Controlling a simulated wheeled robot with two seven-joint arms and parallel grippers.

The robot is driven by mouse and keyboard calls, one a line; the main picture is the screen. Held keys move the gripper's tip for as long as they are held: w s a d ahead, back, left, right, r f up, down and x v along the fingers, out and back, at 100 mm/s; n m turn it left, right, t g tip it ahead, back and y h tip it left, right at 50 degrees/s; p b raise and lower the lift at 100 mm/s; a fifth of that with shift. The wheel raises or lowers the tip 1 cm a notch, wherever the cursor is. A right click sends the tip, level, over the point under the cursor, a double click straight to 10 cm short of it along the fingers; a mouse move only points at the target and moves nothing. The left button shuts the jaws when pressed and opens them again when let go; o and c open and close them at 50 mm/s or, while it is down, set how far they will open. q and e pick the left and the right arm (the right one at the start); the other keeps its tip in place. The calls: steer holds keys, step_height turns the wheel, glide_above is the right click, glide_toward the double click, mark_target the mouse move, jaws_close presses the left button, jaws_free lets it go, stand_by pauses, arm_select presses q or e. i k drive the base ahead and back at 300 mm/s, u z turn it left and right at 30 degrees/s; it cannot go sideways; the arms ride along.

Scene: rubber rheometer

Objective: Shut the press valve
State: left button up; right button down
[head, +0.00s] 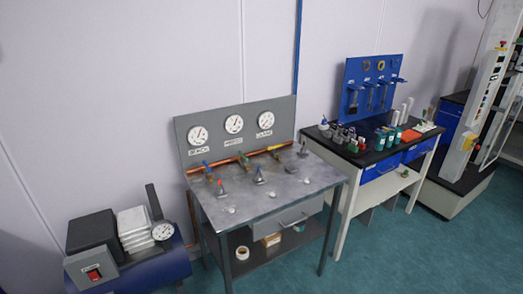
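A grey gauge panel (215,147) stands at the back of a metal-topped bench, with three round white dials. The label under each dial is too small to read surely, so I cannot tell which is the press line. A copper pipe (195,170) runs along the panel's foot. Whether each is open or shut is too small to tell. Neither of my grippers is in view.
Several small upright parts, such as a red-topped one (220,187), stand on the bench top (290,178). A blue compressor (165,265) with a black box stands at left. A black-topped workbench (350,155) with bottles stands at right. The green floor (400,255) in front is clear.

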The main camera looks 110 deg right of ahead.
mark_target(244, 158)
steer(key=k, duration=1.7)
steer(key=z, duration=2.3)
steer(key=i, duration=0.4)
steer(key=u, duration=0.1)
